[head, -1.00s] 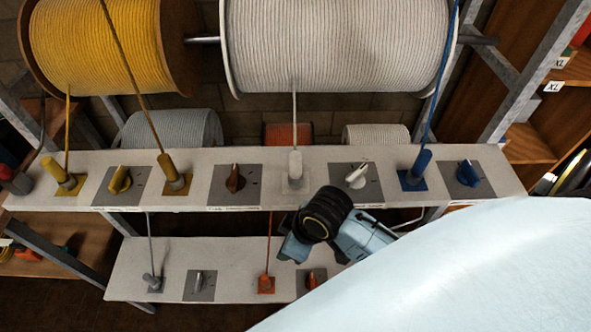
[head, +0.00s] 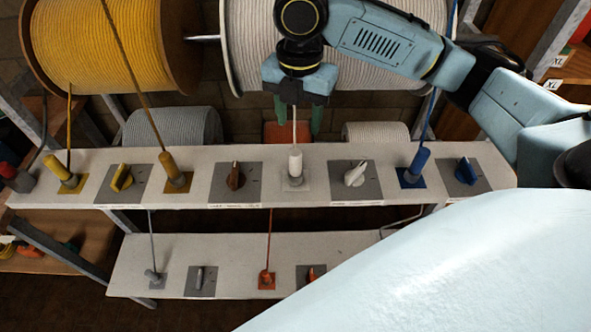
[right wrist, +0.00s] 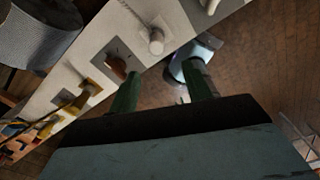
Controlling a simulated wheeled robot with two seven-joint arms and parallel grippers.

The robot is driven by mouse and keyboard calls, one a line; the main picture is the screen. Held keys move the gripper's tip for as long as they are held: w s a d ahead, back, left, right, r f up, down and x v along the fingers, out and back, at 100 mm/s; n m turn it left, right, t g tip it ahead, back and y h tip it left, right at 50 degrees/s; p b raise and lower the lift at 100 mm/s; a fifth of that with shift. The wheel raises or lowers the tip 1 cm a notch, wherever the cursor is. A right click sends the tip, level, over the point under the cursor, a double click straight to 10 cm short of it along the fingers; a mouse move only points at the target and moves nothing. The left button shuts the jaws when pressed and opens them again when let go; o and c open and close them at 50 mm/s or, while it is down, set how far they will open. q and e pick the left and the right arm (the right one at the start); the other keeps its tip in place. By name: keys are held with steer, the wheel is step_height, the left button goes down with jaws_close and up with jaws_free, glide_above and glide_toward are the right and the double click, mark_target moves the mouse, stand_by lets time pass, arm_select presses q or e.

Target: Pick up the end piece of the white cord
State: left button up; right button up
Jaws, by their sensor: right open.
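The white cord (head: 294,128) hangs from the white spool down to its white end piece (head: 295,160), which stands upright on a square pad on the upper shelf. My right gripper (head: 296,126) is open. Its green fingers point down, one to each side of the cord in the head view, with the tips above the end piece and apart from it. In the right wrist view the end piece (right wrist: 155,42) shows just beyond the two green fingertips (right wrist: 162,70). My left gripper is not in view.
On the upper shelf (head: 225,196), a brown knob (head: 236,176) stands left of the end piece and a white knob (head: 355,173) right of it. Yellow end pieces (head: 172,165) and a blue one (head: 417,164) stand farther out. The lower shelf (head: 215,249) holds more.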

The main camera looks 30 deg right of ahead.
mark_target(296, 153)
step_height(296, 153, down, 8)
steer(key=shift+d+r+b, duration=0.1)
steer(key=shift+r+b, duration=0.15)
steer(key=shift+b, duration=0.05)
steer(key=f, duration=0.5)
steer(key=shift+w+f, duration=0.3)
steer(key=shift+w, duration=0.1)
jaws_close()
